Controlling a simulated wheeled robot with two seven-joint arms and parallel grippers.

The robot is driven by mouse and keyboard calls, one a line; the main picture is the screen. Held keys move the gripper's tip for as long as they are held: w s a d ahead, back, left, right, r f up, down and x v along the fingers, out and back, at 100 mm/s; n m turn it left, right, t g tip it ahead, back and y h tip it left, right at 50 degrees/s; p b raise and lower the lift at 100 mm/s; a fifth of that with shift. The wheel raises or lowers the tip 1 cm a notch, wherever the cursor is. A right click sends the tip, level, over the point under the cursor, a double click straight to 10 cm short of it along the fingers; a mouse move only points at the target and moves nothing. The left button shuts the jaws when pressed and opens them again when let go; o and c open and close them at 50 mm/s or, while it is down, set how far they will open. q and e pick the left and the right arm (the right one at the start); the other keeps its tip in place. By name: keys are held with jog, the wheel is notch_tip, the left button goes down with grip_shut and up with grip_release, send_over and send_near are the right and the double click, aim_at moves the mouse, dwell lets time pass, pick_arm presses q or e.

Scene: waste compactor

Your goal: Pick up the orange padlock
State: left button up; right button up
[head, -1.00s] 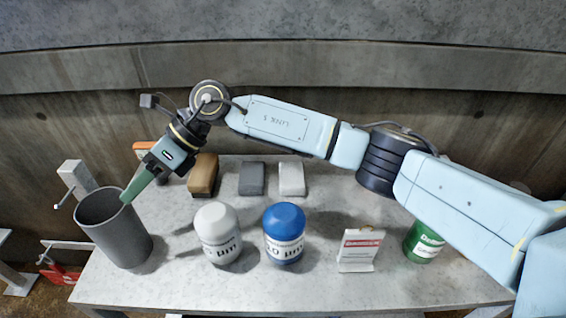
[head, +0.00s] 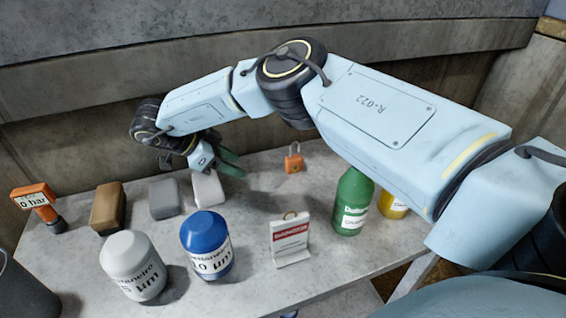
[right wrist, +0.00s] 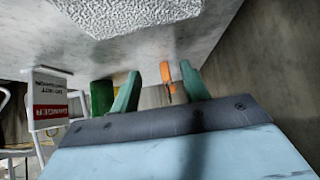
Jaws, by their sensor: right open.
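The orange padlock (head: 293,160) stands on the table toward the back, with its shackle up. My right gripper (head: 230,164) is open and empty, to the left of the padlock and apart from it, above the back of the table near the light grey block. In the right wrist view the padlock (right wrist: 167,77) shows beyond the green fingers (right wrist: 160,88), in the gap between them. My left gripper is not in view.
A light grey block (head: 208,189) is just below the right gripper. A green bottle (head: 352,202), yellow container (head: 393,205), danger sign (head: 290,240), blue-topped jar (head: 206,246) and white jar (head: 132,268) stand nearer the front. An orange gauge (head: 36,198) is at left.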

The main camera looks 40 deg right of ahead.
aim_at(289, 157)
jog(key=shift+d, duration=0.3)
jog(key=s+d, duration=0.1)
jog(key=d, duration=0.2)
jog(key=s+d, duration=0.1)
jog(key=d, duration=0.2)
jog(key=s+d, duration=0.1)
jog(key=d, duration=0.3)
jog(key=shift+s+d+f+b, duration=0.1)
jog(key=shift+s+f+b, duration=0.05)
jog(key=shift+b, duration=0.2)
jog(key=shift+s+d, duration=0.15)
jog(key=shift+d, duration=0.3)
jog(key=shift+s+d+f, duration=0.1)
jog(key=shift+d+f, duration=0.15)
jog(key=shift+f, duration=0.05)
jog(key=b+x, duration=0.1)
jog(key=x, duration=0.3)
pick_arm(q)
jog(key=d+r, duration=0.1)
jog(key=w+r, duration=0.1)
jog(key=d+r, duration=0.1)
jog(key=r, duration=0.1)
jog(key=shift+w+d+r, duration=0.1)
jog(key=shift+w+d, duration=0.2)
pick_arm(e)
jog(key=shift+c, duration=0.3)
grip_shut()
